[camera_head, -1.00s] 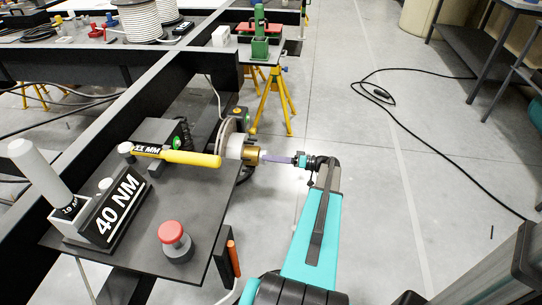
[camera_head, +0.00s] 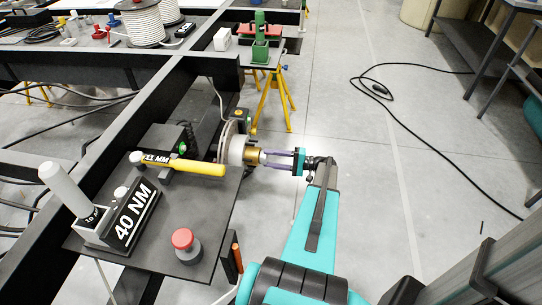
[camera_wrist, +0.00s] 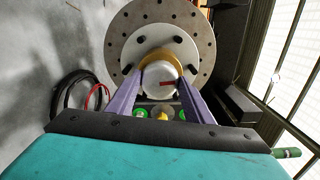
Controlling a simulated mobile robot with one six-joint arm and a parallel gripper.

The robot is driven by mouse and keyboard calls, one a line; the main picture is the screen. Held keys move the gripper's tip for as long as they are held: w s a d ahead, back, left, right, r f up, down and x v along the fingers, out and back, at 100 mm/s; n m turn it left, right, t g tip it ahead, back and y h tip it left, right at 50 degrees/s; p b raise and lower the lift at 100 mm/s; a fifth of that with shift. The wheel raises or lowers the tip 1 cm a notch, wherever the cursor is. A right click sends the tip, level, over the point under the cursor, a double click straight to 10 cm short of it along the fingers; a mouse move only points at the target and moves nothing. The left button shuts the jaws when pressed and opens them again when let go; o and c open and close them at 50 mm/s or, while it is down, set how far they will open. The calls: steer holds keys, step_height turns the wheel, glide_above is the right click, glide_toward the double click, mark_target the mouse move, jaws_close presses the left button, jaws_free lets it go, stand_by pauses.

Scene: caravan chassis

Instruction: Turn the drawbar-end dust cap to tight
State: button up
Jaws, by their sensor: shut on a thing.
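The dust cap (camera_wrist: 163,80) sits at the centre of a round hub in the wrist view. It has a pale round face with a short red mark at right of centre, and a brass-coloured collar (camera_wrist: 172,56) shows behind it. My gripper (camera_wrist: 161,76) has its two purple fingers shut on the cap, one on each side. In the head view my gripper (camera_head: 265,158) reaches the brass end of the hub (camera_head: 252,156) from the right, with the fingers one above the other. The cap's face is mostly hidden there.
A perforated disc (camera_wrist: 120,35) surrounds the hub. A dark plate left of it carries a yellow-handled tool (camera_head: 197,167), a 40 NM block (camera_head: 135,215) and a red button (camera_head: 183,239). Yellow stand legs (camera_head: 272,100) are behind. The floor to the right is mostly clear, with a black cable (camera_head: 390,110).

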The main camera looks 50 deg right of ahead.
steer(key=shift+s+m+p, duration=0.1)
steer(key=shift+m+p, duration=0.3)
steer(key=shift+m, duration=0.2)
steer(key=o, duration=1)
steer(key=shift+o, duration=0.2)
steer(key=shift+d, duration=0.1)
